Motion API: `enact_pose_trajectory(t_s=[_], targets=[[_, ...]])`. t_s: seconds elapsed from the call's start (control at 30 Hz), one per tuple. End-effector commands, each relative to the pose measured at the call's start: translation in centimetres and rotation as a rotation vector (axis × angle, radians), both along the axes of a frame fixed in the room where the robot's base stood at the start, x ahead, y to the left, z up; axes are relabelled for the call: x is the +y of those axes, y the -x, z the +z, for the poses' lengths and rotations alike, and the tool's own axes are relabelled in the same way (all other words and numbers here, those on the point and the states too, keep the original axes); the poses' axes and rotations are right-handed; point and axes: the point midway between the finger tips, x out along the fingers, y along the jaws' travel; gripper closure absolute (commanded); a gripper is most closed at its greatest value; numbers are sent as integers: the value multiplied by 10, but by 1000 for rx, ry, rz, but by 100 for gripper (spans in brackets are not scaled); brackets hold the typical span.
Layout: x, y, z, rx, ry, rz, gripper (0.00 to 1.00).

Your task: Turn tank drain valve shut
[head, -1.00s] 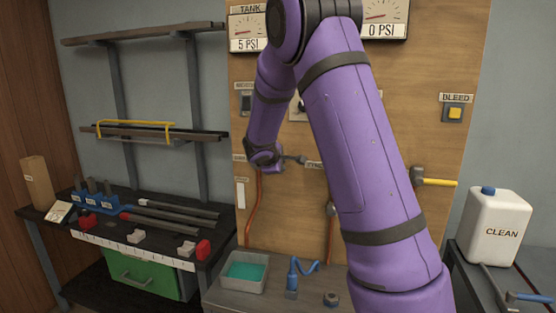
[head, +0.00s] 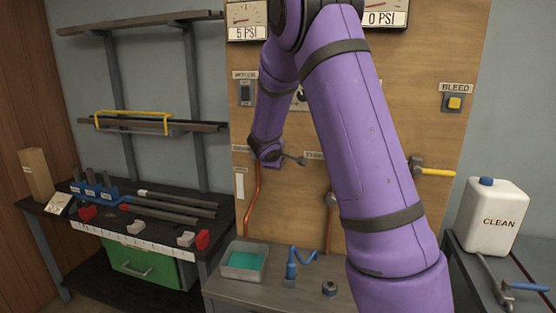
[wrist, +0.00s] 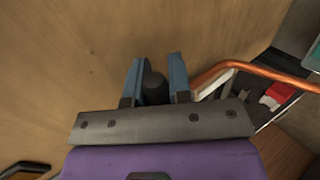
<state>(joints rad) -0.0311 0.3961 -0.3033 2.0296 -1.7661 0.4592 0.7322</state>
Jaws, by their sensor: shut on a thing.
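My gripper points at the wooden panel (head: 400,120). In the wrist view, my gripper (wrist: 155,68) has its two blue fingers closed on a dark rounded handle (wrist: 155,88), which I take to be the drain valve's. In the head view my wrist covers most of the valve, beside a small label and above a copper pipe (head: 251,205). A dark knob-ended part (head: 294,160) sticks out to the right of my wrist there. I cannot tell from the picture how far the valve is turned. The left gauge (head: 249,22) reads 5 PSI.
The right gauge (head: 385,12) reads 0 PSI. Below stand a grey tray of teal liquid (head: 243,274) and a blue tool (head: 291,268). A white jug (head: 492,222) stands at right.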

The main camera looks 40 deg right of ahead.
Motion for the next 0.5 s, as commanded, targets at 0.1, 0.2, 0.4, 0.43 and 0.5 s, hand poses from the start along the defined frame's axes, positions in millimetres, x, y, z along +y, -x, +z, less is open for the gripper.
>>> enact_pose_trajectory(t_s=[0.1,0.2,0.4,0.43,0.5], targets=[[1,0,-1,2,-2,1,69],[1,0,-1,1,-1,1,69],[2,1,0,0,-1,1,69],[2,1,1,0,-1,1,69],[6,4,4,0,-1,2,69]])
